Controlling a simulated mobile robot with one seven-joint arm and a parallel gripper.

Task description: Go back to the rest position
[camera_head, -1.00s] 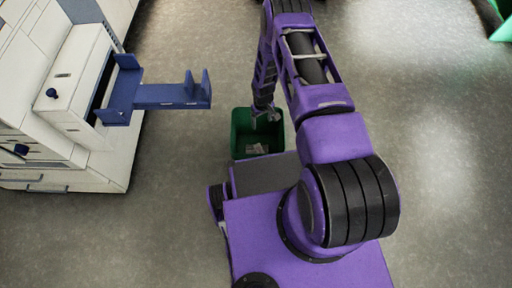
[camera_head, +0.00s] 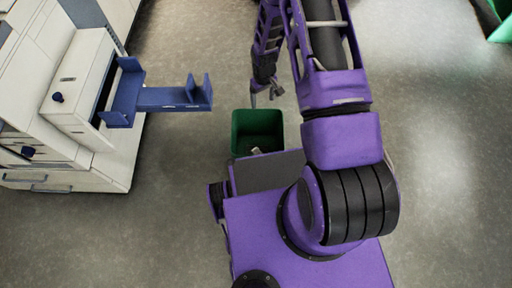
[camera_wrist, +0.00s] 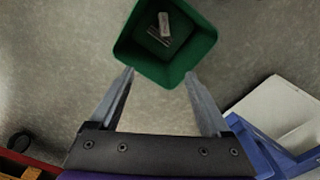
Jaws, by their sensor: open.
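My gripper (camera_wrist: 160,85) is open and empty in the wrist view, its two fingers apart with bare floor between them. In the head view my gripper (camera_head: 264,97) is small, above the far edge of the green bin (camera_head: 235,136), with my arm folded over my purple base. The green bin also shows in the wrist view (camera_wrist: 150,71), beyond the fingertips. A small pale item (camera_wrist: 164,24) and some darker pieces lie inside it; only part of the contents shows in the head view.
A white cabinet (camera_head: 105,165) stands at the left with a blue bracket-shaped holder (camera_head: 160,97) sticking out to the right, left of the bin. A green object (camera_head: 503,30) is at the far right corner. The grey floor on the right is clear.

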